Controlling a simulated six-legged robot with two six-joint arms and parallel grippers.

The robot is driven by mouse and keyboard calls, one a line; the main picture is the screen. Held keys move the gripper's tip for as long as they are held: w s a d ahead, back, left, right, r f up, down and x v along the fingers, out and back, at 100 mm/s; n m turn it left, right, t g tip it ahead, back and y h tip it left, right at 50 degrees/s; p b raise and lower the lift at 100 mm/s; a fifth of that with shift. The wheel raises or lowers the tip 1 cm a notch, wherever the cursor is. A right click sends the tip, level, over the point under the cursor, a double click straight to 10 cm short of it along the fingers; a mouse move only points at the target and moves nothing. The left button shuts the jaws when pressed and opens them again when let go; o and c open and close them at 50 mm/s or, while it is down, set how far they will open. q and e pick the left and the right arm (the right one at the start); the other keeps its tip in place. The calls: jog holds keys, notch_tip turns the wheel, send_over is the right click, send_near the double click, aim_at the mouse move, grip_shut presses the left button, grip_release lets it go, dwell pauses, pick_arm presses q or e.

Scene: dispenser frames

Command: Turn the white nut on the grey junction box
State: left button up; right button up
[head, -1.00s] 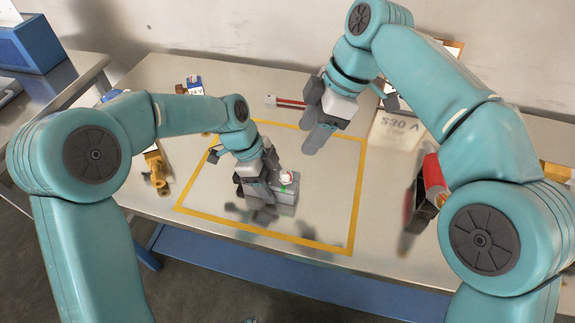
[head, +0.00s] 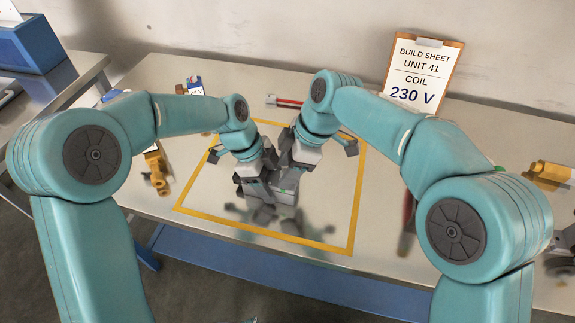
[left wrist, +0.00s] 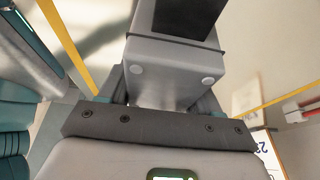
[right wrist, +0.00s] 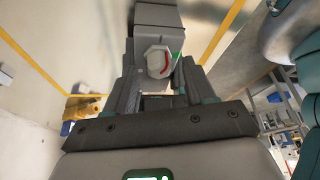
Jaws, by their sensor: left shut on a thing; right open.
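The grey junction box (head: 286,197) stands inside the yellow outline on the table, partly covered by my grippers. My left gripper (head: 258,192) is shut on the box's left side; in the left wrist view the grey box (left wrist: 165,72) fills the space between its fingers. The white nut (right wrist: 158,61), with a red curved mark, shows in the right wrist view, with a green mark beside it on the box. My right gripper (right wrist: 158,72) is open, its fingers on either side of the nut; I cannot tell if they touch it. In the head view the nut is hidden.
A build sheet (head: 420,75) reading "Unit 41, coil 230 V" stands at the back right. Yellow-brown parts lie at the left (head: 156,170) and right (head: 550,174). The front of the outlined area (head: 300,225) is clear.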

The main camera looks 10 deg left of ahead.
grip_shut()
jog(key=m+t, duration=0.1)
jog(key=m, duration=0.2)
jog(key=shift+s+m, duration=0.1)
jog(key=shift+m, duration=0.3)
jog(key=shift+m+t, duration=0.4)
jog(key=shift+m, duration=0.1)
grip_release()
jog(key=shift+r, duration=0.1)
jog(key=v, duration=1.1)
jog(key=shift+d+r, duration=0.3)
jog(key=shift+d, duration=0.05)
